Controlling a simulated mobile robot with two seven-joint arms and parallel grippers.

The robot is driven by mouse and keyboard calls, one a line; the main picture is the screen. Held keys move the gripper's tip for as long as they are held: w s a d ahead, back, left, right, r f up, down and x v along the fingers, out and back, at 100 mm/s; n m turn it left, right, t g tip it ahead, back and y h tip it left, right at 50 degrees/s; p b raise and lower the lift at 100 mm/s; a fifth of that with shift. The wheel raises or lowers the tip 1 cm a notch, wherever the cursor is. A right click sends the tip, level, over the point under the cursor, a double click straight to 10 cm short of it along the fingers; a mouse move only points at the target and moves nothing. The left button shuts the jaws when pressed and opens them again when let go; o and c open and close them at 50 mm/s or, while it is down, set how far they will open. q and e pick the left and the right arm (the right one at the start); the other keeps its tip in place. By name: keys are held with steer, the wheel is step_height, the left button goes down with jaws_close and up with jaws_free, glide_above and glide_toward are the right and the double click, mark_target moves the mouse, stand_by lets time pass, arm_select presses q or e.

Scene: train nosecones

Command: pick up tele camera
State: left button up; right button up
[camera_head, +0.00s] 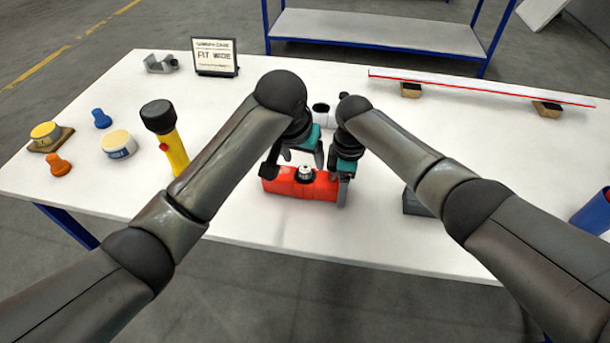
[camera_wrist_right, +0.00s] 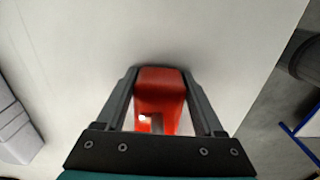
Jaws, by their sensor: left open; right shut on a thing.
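A red block-shaped body (camera_head: 322,187) with a silver and black round part (camera_head: 305,174) on top lies near the table's front middle; it looks like a camera, but I cannot tell whether it is the tele one. My right gripper (camera_head: 344,188) is shut on its right end. In the right wrist view the red body (camera_wrist_right: 160,97) sits between the two fingers of my right gripper (camera_wrist_right: 161,80). My left gripper (camera_head: 297,160) is open, just behind and above the red body. A white cylinder with a dark top (camera_head: 321,108) stands behind the grippers, partly hidden.
On the white table (camera_head: 250,225) stand a yellow-black flashlight-like thing (camera_head: 172,145), round yellow-topped pieces (camera_head: 118,144), blue (camera_head: 101,118) and orange (camera_head: 58,164) knobs and a sign (camera_head: 214,57). A long bar (camera_head: 480,86) lies back right. A dark grey box (camera_head: 416,203) is right of my right gripper.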

mark_target(305, 170)
arm_select(q)
steer(key=x, duration=0.5)
steer(key=shift+w+a+f, duration=0.15)
steer(key=shift+w+a, duration=0.15)
steer(key=shift+x, duration=0.85)
jaws_close()
